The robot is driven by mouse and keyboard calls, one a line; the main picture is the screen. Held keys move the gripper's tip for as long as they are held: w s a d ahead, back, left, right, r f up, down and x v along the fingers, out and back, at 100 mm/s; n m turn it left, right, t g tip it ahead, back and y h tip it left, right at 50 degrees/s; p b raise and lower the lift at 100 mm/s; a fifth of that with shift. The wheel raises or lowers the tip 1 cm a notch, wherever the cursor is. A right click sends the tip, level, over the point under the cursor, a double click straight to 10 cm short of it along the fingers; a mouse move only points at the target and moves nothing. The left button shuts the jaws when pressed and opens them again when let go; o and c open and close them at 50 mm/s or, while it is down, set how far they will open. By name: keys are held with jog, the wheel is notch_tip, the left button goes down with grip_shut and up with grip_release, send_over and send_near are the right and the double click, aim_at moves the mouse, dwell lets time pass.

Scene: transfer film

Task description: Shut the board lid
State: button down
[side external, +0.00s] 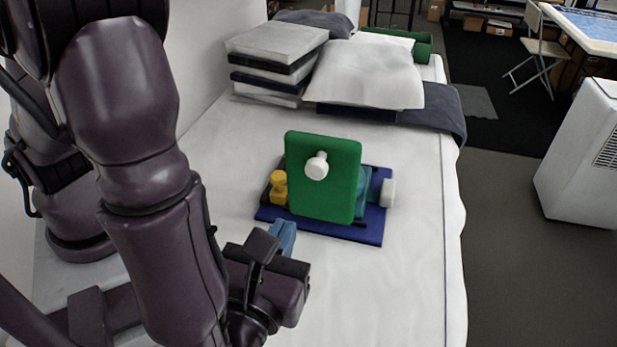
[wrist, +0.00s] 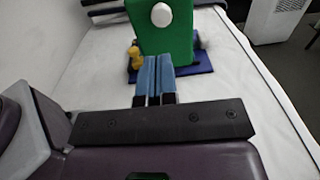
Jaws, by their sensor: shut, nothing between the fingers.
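The board (side external: 305,226) is a dark blue plate lying on the white-covered bed. Its green lid (side external: 333,190) stands up nearly vertical, with a white knob (side external: 317,166) on the face towards my gripper. A yellow knobbed piece (side external: 279,187) stands at the board's left, and a whitish block (side external: 387,193) at its right. My gripper (side external: 283,236) is in front of the board, apart from the lid, with blue fingers shut and empty. In the wrist view the closed fingers (wrist: 156,66) point at the lid (wrist: 163,34), below its white knob (wrist: 161,14). The area behind the lid is mostly hidden.
Folded linens (side external: 270,58) and a white pillow (side external: 365,70) lie on the bed (side external: 410,260) behind the board. The bed surface right of and in front of the board is clear. A white appliance (side external: 585,150) stands on the floor beyond the bed's right edge.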

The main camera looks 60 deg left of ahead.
send_near(322, 134)
jog(key=shift+w+a+f, duration=0.15)
jog(key=shift+w+f, duration=0.2)
jog(key=shift+f, duration=0.2)
jog(key=shift+w+a+f, duration=0.15)
jog(key=shift+w+f, duration=0.15)
jog(key=shift+f, duration=0.25)
jog(key=shift+w+a+r, duration=0.1)
jog(key=shift+w+a+r+g, duration=0.25)
jog(key=shift+w+a+g, duration=0.05)
jog(key=shift+a, duration=0.05)
jog(key=w+a+g+h, duration=0.1)
jog(key=w+a+r+g+h, duration=0.1)
jog(key=w+a, duration=0.1)
jog(key=w+a+r+h, duration=0.1)
jog(key=shift+w+a+g, duration=0.25)
jog(key=shift+g, duration=0.15)
jog(key=shift+w+a+f+g+h, duration=1.5)
jog(key=shift+w+a+f, duration=0.4)
jog(key=shift+w+a, duration=0.4)
jog(key=shift+w+a+f+g+h, duration=1.5)
jog(key=shift+w+a+f, duration=0.35)
jog(key=shift+w+a, duration=0.45)
jog(key=shift+w+a+f+g+h, duration=1.45)
jog(key=shift+w+a+f, duration=0.55)
jog(key=shift+w, duration=0.45)
jog(key=shift+a, duration=0.3)
